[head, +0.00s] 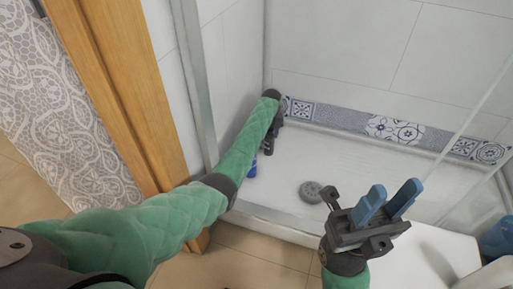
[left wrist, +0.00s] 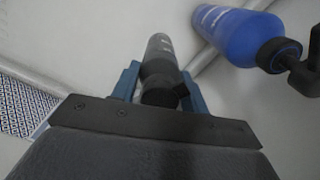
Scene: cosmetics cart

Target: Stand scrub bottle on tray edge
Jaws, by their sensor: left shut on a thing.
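My left gripper (head: 271,138) is at the back left corner of the shower, at the end of the green arm. In the left wrist view its blue fingers lie on both sides of a dark grey bottle (left wrist: 160,60), which I take to be the scrub bottle, and are shut on it. In the head view the arm and gripper mostly hide this bottle. The white shower tray (head: 355,165) lies below; I cannot tell whether the bottle touches it. My right gripper (head: 393,196) is open and empty at the front right, its blue fingers apart.
A blue bottle with a black pump top (left wrist: 240,35) is close to the held bottle; it shows partly in the head view (head: 253,168). A round grey drain (head: 311,192) sits in the tray. Glass panels stand at right, a wooden door frame (head: 125,85) at left.

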